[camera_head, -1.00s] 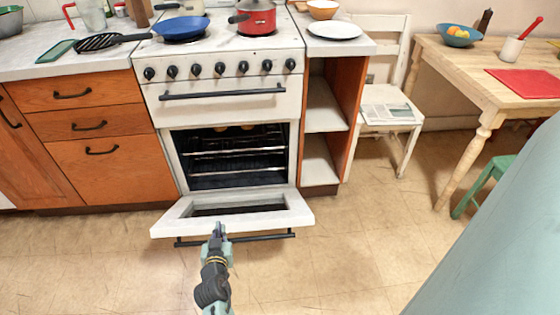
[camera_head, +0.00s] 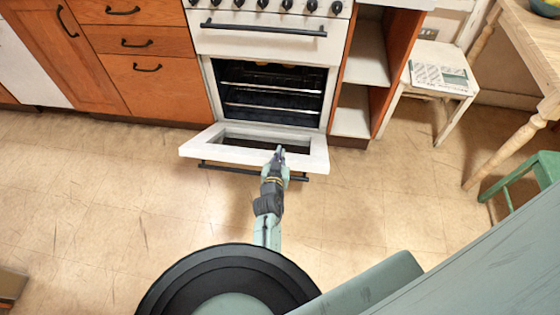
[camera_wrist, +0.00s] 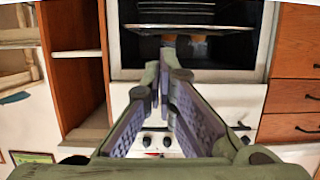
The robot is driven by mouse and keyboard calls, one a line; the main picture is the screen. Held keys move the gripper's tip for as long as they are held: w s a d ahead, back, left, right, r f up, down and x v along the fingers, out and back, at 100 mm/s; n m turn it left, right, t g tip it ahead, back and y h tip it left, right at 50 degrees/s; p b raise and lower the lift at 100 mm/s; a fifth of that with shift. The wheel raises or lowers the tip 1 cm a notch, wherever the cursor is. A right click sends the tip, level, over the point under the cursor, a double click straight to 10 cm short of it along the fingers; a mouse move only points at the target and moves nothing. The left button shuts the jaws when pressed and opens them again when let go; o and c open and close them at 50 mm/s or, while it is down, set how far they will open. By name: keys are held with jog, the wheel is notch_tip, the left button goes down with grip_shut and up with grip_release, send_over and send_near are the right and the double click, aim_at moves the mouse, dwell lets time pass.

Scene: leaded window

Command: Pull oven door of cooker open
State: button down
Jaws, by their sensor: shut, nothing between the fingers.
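The white cooker's oven door (camera_head: 205,147) is swung down and open, roughly flat, in the head view. Its dark bar handle (camera_head: 225,168) runs along the front edge. The oven inside (camera_head: 270,92) is dark with wire racks, and it also shows in the wrist view (camera_wrist: 245,50). My gripper (camera_head: 280,151) appears over the right part of the door's front edge; I cannot tell whether it touches. In the wrist view its fingers (camera_wrist: 167,68) meet at the tips, shut and empty, pointing at the oven. The door is not seen in the wrist view.
Orange drawers (camera_head: 150,90) stand left of the cooker and an open shelf unit (camera_head: 365,60) stands right. A white chair (camera_head: 440,90), a wooden table (camera_head: 520,85) and a green stool (camera_head: 525,175) are at the right. The floor (camera_head: 100,190) before the drawers is clear.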

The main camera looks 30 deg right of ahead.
jog(key=x, duration=0.4)
jog(key=shift+d+b, duration=0.1)
jog(key=shift+b, duration=0.25)
jog(key=shift+s+f+b, duration=0.25)
jog(key=shift+f+b, duration=0.5)
jog(key=shift+f, duration=0.5)
jog(key=shift+s+a+f+b, duration=0.35)
jog(key=shift+s+a+f, duration=0.1)
jog(key=shift+a+f, duration=0.05)
